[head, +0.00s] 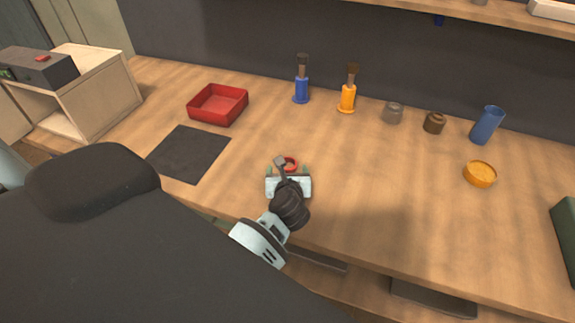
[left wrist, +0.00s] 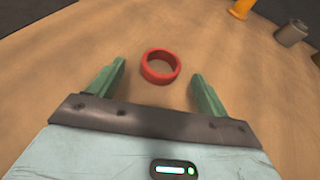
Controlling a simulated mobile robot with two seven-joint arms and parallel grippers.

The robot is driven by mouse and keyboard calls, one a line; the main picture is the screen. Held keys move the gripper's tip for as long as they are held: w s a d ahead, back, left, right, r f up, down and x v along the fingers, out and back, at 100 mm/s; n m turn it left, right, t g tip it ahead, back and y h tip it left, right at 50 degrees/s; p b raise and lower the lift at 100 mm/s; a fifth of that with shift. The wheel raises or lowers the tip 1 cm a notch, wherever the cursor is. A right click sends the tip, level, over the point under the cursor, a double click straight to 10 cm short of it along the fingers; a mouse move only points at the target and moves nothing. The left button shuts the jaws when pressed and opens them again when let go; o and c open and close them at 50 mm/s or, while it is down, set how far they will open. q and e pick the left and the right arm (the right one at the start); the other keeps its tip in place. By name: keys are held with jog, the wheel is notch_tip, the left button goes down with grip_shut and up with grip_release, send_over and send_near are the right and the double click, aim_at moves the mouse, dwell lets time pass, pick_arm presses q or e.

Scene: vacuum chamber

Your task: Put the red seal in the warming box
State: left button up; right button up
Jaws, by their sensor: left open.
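The red seal (head: 290,160) is a small red ring lying flat on the wooden table, near the front edge. It also shows in the left wrist view (left wrist: 146,67), just beyond and between the two green fingertips. My left gripper (head: 287,170) is open and empty, close to the seal; it also shows in the left wrist view (left wrist: 158,82). My right gripper is not seen.
A red tray (head: 218,104) and a dark mat (head: 188,153) lie between box and seal. Behind stand a blue holder (head: 301,88) and an orange holder (head: 347,97). Small cups, a blue tumbler (head: 487,125) and an orange bowl (head: 480,174) are at right. The table around the seal is clear.

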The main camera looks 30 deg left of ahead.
aim_at(287, 160)
pick_arm(q)
jog(key=shift+x, duration=1.85)
jog(key=shift+d, duration=0.1)
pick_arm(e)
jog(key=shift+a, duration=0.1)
pick_arm(q)
jog(key=shift+r, duration=0.1)
jog(key=shift+c, duration=0.2)
